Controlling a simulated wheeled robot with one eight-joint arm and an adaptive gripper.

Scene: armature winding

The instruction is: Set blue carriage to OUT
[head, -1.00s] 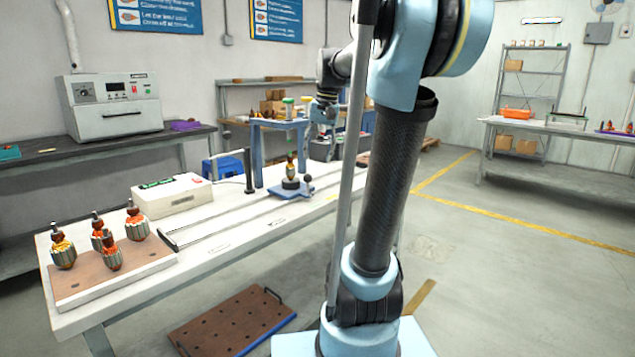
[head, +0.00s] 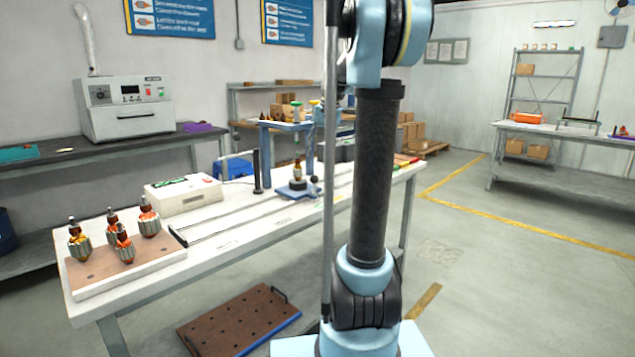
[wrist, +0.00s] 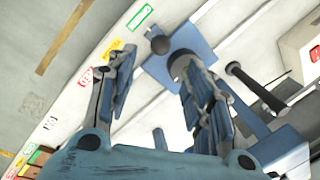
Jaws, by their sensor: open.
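The blue carriage (head: 291,194) sits on the rails of the white bench, with an armature standing on it and a dark ball knob (head: 314,181) at its right side. In the wrist view the blue carriage plate (wrist: 203,38) lies beyond my fingers, with its dark ball knob (wrist: 160,45) near the fingertips. My gripper (wrist: 155,72) is open, with nothing seen between its fingers. The knob appears just past the fingertips; I cannot tell whether they touch.
Green-edged labels (wrist: 139,17) and a red label (wrist: 86,77) lie along the bench edge; their words are unclear. A blue stand (head: 286,125) rises behind the carriage. A white box (head: 184,194) and a brown board (head: 128,262) with several armatures are at left.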

